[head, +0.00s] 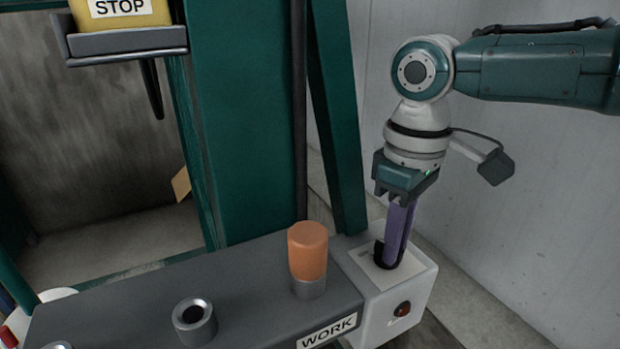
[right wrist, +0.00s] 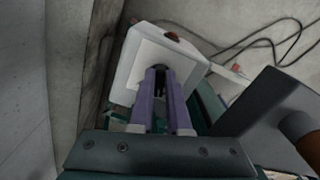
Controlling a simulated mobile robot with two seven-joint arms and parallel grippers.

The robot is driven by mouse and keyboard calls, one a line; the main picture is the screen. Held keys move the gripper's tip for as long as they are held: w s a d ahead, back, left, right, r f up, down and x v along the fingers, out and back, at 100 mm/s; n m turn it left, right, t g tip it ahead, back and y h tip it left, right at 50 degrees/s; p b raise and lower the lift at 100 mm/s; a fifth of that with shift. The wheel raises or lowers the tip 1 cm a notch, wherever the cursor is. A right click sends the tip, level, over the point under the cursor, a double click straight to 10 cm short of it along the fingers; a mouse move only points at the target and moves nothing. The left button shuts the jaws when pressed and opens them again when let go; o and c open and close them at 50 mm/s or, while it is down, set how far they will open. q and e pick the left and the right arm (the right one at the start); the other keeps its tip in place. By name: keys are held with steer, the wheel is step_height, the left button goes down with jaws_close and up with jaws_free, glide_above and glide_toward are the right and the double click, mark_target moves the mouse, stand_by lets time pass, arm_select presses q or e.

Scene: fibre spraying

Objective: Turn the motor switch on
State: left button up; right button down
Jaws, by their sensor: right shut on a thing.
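The motor switch is a white box (head: 419,289) at the right end of the grey bench, with a black lever (head: 379,254) on its pale top plate. My right gripper (head: 389,258) points down at the top plate, its purple fingers shut on the black lever and hiding part of it. In the right wrist view the fingers (right wrist: 159,74) meet at the dark lever on the white box (right wrist: 133,57). A dark red-orange lamp (head: 402,309) is on the box's front face; it looks unlit. My left gripper is not in view.
The grey bench (head: 258,315) labelled WORK holds an orange cylinder (head: 308,252) in a metal socket and an empty metal socket (head: 194,318). A green post (head: 240,120) stands behind. A yellow STOP box (head: 120,14) is at upper left. Cables (right wrist: 262,38) lie on the floor.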

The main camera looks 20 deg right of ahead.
steer(key=m+p, duration=0.2)
steer(key=p, duration=0.1)
steer(key=shift+a+r+m, duration=0.15)
steer(key=shift+r+m, duration=0.1)
steer(key=shift+m, duration=0.15)
steer(key=m+p, duration=0.2)
steer(key=shift+a+m, duration=0.1)
steer(key=shift+m, duration=0.3)
steer(key=m+p, duration=0.1)
steer(key=m, duration=0.2)
steer(key=shift+a+f+p, duration=0.1)
steer(key=shift+f+p, duration=0.1)
steer(key=shift+p, duration=0.15)
arm_select(q)
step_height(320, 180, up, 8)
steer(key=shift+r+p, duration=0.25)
steer(key=shift+p, duration=0.05)
arm_select(e)
steer(key=shift+m, duration=1.2)
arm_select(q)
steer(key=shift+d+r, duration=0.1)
arm_select(e)
steer(key=c, duration=0.9)
jaws_free()
